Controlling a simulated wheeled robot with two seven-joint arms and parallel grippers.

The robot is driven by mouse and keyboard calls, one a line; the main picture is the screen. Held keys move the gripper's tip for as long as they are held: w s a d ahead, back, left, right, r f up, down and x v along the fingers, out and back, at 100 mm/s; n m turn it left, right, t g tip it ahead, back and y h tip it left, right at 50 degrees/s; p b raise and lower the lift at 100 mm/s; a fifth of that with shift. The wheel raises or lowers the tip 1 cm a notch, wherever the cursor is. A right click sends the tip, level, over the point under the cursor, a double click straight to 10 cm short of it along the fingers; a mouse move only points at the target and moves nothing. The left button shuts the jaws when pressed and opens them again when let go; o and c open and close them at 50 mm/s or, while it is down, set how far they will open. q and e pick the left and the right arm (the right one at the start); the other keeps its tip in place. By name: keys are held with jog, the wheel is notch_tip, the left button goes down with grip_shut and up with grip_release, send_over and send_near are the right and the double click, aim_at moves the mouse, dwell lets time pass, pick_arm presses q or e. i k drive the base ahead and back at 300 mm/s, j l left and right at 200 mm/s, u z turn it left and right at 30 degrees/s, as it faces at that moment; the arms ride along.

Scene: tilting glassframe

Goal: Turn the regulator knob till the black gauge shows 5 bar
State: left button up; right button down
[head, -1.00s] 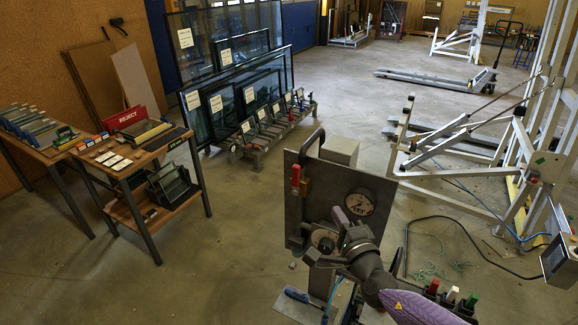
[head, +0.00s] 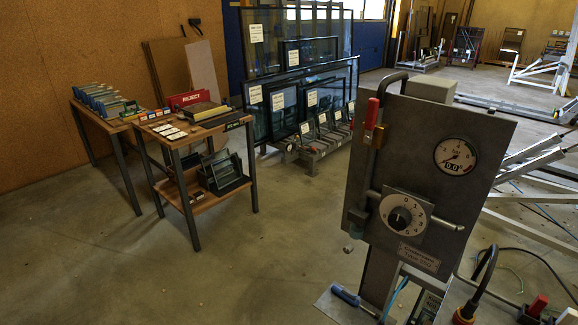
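The regulator knob (head: 401,218) is a round dial with a pale, numbered face on a grey square plate at the middle of the upright metal panel (head: 468,120). A red-handled valve (head: 373,113) stands upright on the panel's left edge. Neither of my grippers is in view, and nothing covers the knob or gauge.
A blue-handled tool (head: 346,295) lies on a small shelf below the panel. A work table (head: 206,130) with a red REJECT sign stands at left. Glass frames (head: 300,75) stand behind. The floor between the table and the panel is clear.

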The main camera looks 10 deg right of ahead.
aim_at(399, 219)
jog(key=z, duration=1.35)
